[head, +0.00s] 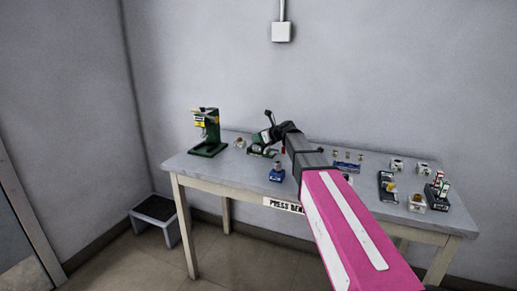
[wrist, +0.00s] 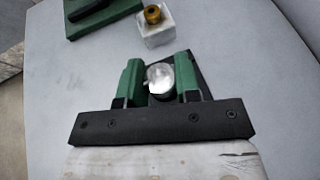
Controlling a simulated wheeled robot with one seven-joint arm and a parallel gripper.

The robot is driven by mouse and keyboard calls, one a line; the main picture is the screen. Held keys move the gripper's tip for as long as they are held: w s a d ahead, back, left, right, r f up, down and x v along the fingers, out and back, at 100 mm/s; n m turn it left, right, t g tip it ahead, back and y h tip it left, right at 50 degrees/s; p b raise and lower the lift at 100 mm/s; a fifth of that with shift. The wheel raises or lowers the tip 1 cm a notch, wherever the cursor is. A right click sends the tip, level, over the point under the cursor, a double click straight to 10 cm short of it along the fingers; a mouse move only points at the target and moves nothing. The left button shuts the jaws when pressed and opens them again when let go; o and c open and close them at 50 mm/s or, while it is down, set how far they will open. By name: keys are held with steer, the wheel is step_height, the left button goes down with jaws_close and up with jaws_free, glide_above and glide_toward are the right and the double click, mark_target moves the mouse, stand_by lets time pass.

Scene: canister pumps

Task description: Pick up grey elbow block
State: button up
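My gripper (wrist: 158,62) has green fingers standing apart, with a round silvery-grey piece (wrist: 160,78) with a bright top showing between them. The piece nearly fills the gap; I cannot tell whether the fingers touch it. A dark flat part shows behind the right finger. In the head view my gripper (head: 267,134) is over the back left part of the table, above a green and dark base (head: 262,151). I cannot tell for sure which thing is the grey elbow block; the piece between the fingers may be part of it.
A white block with a brass fitting (wrist: 157,27) stands just beyond the fingers, by a green base (wrist: 100,14). A green press (head: 207,134) stands at the table's left. A blue block (head: 277,173) is nearer the front. White blocks (head: 397,165) and dark holders (head: 388,187) are at right.

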jaws_close()
steer(key=shift+r, duration=0.15)
